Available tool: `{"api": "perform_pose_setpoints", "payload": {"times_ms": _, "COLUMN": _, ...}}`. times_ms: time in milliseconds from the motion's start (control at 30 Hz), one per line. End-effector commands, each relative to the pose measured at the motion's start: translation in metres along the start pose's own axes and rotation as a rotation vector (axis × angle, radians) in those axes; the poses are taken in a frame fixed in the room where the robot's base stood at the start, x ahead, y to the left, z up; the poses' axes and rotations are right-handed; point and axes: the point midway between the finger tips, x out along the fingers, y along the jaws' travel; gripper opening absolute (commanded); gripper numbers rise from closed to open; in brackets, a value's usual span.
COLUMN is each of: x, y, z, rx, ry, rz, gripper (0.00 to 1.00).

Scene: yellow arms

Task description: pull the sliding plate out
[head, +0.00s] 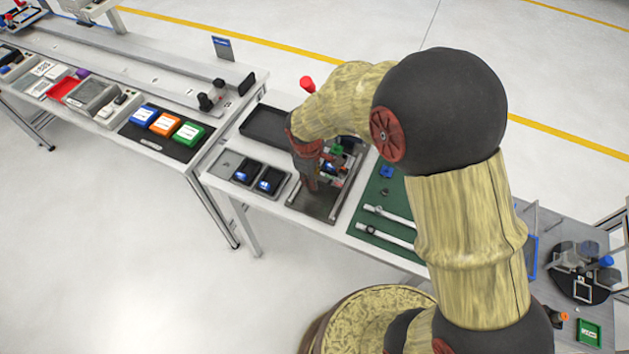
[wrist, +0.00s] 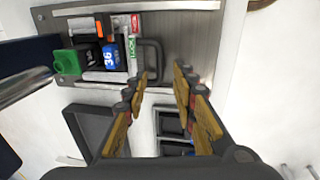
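In the wrist view a grey metal fixture (wrist: 190,45) carries a dark bow handle (wrist: 160,58) beside a pale plate edge with a blue block marked 36 (wrist: 109,56) and a green part (wrist: 67,62). I take the handle to belong to the sliding plate. My gripper (wrist: 161,80) is open, with its two yellow-padded fingers apart and nothing between them that I can see held. The handle's end shows between the fingertips; whether they touch it I cannot tell. In the head view my gripper (head: 310,178) is over the fixture (head: 320,207), and my arm hides part of it.
A green mat (head: 374,208) with two white rods is at the right. The neighbouring left bench holds several coloured boxes (head: 165,123).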

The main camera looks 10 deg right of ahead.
Motion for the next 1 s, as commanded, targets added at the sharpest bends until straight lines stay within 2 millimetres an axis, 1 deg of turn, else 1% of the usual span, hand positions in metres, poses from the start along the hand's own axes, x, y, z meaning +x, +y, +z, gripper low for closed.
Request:
{"api": "perform_pose_setpoints", "payload": {"times_ms": 33, "x": 0.009, "y": 0.0, "z": 0.0, "rx": 0.0, "ry": -0.001, "rz": 0.0, "gripper": 0.27}}
{"api": "perform_pose_setpoints", "payload": {"times_ms": 100, "x": 0.018, "y": 0.0, "z": 0.0, "rx": 0.0, "ry": 0.0, "rz": 0.0, "gripper": 0.27}}
{"api": "perform_pose_setpoints", "payload": {"times_ms": 233, "x": 0.029, "y": 0.0, "z": 0.0, "rx": 0.001, "ry": 0.0, "rz": 0.0, "gripper": 0.27}}
{"api": "perform_pose_setpoints", "payload": {"times_ms": 367, "x": 0.034, "y": 0.001, "z": 0.0, "rx": 0.002, "ry": 0.001, "rz": 0.001, "gripper": 0.27}}
{"api": "perform_pose_setpoints", "payload": {"times_ms": 600, "x": 0.034, "y": 0.001, "z": 0.0, "rx": 0.002, "ry": 0.001, "rz": 0.001, "gripper": 0.27}}
{"api": "perform_pose_setpoints", "payload": {"times_ms": 1000, "x": 0.033, "y": 0.001, "z": 0.0, "rx": 0.002, "ry": 0.001, "rz": 0.001, "gripper": 0.04}}
